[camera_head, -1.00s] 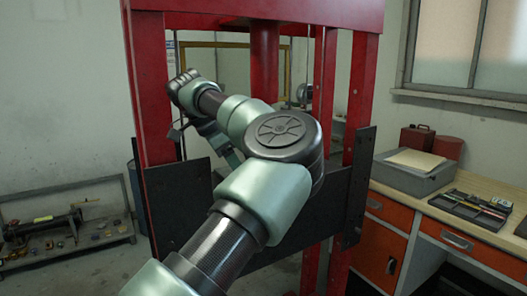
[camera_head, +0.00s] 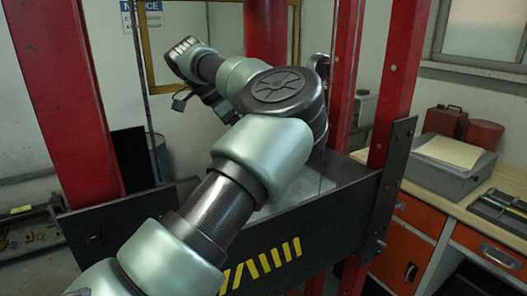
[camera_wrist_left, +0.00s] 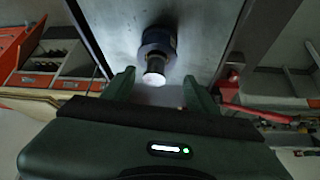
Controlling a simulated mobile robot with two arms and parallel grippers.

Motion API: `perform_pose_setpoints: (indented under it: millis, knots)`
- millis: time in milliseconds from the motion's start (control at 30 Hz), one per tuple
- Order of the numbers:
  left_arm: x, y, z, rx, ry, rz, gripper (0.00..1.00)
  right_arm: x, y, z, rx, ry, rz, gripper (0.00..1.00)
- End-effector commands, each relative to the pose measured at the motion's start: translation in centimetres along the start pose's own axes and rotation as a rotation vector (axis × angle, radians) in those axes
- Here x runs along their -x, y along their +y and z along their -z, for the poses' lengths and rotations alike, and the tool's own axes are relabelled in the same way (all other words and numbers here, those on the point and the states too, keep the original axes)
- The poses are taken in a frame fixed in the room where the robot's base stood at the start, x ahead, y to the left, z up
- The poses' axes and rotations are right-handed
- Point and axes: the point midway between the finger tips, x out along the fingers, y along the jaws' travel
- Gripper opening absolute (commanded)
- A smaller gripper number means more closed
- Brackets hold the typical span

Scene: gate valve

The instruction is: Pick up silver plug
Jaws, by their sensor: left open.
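In the left wrist view, a short silver cylinder with a bright pale end, which looks like the silver plug (camera_wrist_left: 155,78), projects from a dark round collar (camera_wrist_left: 158,42) on a grey metal surface. My left gripper (camera_wrist_left: 158,84) is open, with one green finger on either side of the plug's pale end in the picture. I cannot tell how deep the plug lies between the fingers, and no contact shows. In the head view, my left arm crosses the middle and its fingers cannot be made out. The plug cannot be made out there either.
A red press frame with a black crossbeam (camera_head: 120,238) surrounds my arm closely. A workbench with orange drawers (camera_head: 420,215) stands at the right. It carries a grey box (camera_head: 445,178), a red can (camera_head: 484,135) and a tool tray (camera_head: 500,208).

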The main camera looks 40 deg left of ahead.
Motion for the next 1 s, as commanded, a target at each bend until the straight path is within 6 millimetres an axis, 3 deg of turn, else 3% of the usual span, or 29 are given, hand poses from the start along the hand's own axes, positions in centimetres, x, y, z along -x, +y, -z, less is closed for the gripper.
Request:
perform_pose_setpoints:
  millis: [300,500,633,767,800,967,1000]
  knots:
    - [-3.8,-0.1,0.3,0.002,-0.003,-0.003,0.58,2.6,1.6,-3.6,0.006,-0.055,-0.018,0.36]
    - [-6.4,-0.1,0.1,0.0,-0.002,-0.002,0.58,3.3,1.3,-2.4,0.003,-0.038,-0.015,0.36]
    - [-7.0,-0.1,0.0,0.001,-0.002,-0.002,0.58,3.2,0.5,-0.7,-0.001,-0.014,-0.006,0.36]
    - [-7.1,-0.1,-0.1,0.001,-0.003,-0.004,0.58,3.1,0.1,-0.6,-0.003,-0.012,-0.001,0.36]
    - [-7.1,-0.1,-0.1,0.002,-0.003,-0.005,0.45,3.1,0.1,-0.7,-0.003,-0.012,-0.001,0.36]
    - [-7.2,-0.1,-0.2,0.002,-0.005,-0.004,0.0,3.1,0.1,-1.0,-0.002,-0.017,-0.002,0.36]
    - [-7.2,-0.1,-0.2,0.002,-0.005,-0.004,0.0,3.1,0.2,-1.2,-0.001,-0.02,-0.003,0.36]
